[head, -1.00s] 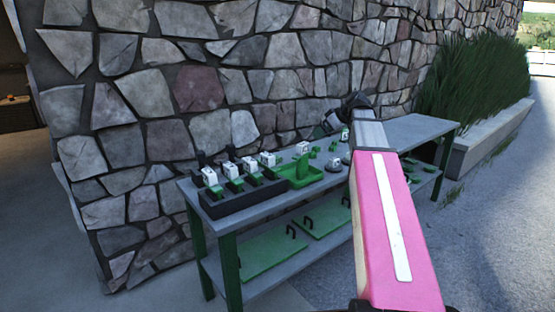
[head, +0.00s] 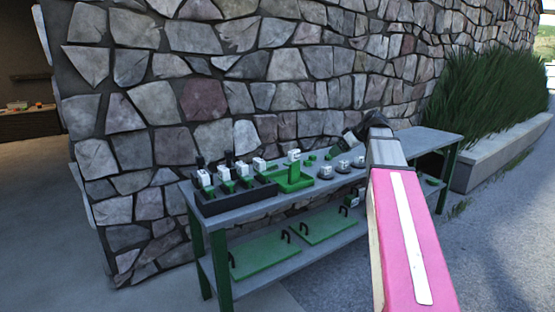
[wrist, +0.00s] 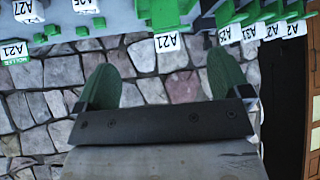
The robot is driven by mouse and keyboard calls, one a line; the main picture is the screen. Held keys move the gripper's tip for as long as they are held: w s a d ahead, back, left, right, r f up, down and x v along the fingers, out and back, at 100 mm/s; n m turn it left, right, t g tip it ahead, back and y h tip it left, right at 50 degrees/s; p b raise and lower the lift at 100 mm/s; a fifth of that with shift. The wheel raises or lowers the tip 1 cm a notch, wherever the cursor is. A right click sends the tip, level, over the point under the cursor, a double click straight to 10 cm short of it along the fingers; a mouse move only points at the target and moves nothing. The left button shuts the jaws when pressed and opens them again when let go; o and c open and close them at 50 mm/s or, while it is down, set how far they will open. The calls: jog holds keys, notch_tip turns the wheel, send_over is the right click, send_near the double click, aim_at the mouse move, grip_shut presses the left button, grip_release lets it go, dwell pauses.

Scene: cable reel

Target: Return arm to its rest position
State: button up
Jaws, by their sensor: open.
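My pink arm reaches up from the lower right of the head view. My gripper (head: 350,139) is small there, near the far edge of the workbench (head: 400,148), in front of the stone wall. In the wrist view my gripper (wrist: 166,68) shows two green fingers spread wide apart, with nothing between them. Only stone wall shows behind the gap. White tagged pieces, such as the one marked A21 (wrist: 168,43), line the top of that view, apart from the fingers.
A black rack (head: 240,199) with white-topped pieces stands at the bench's left. Beside it is a green holder (head: 294,175) with a white block on top. Green panels (head: 265,255) lie on the lower shelf. A hedge (head: 490,105) stands right.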

jog(key=s+a+f+m+g+h, duration=0.2)
jog(key=s+f+m, duration=0.15)
jog(key=f, duration=0.85)
jog(key=s+a+f+m+g+h, duration=0.15)
jog(key=s+f, duration=0.35)
jog(key=f, duration=0.7)
jog(key=s+a+f+m+g+h, duration=0.2)
jog(key=s+f+m+h, duration=0.1)
jog(key=s+f, duration=1.1)
notch_tip(320, 180, down, 3)
jog(key=shift+a+r+m, duration=0.1)
jog(key=shift+a+m, duration=0.1)
jog(key=shift+m, duration=0.6)
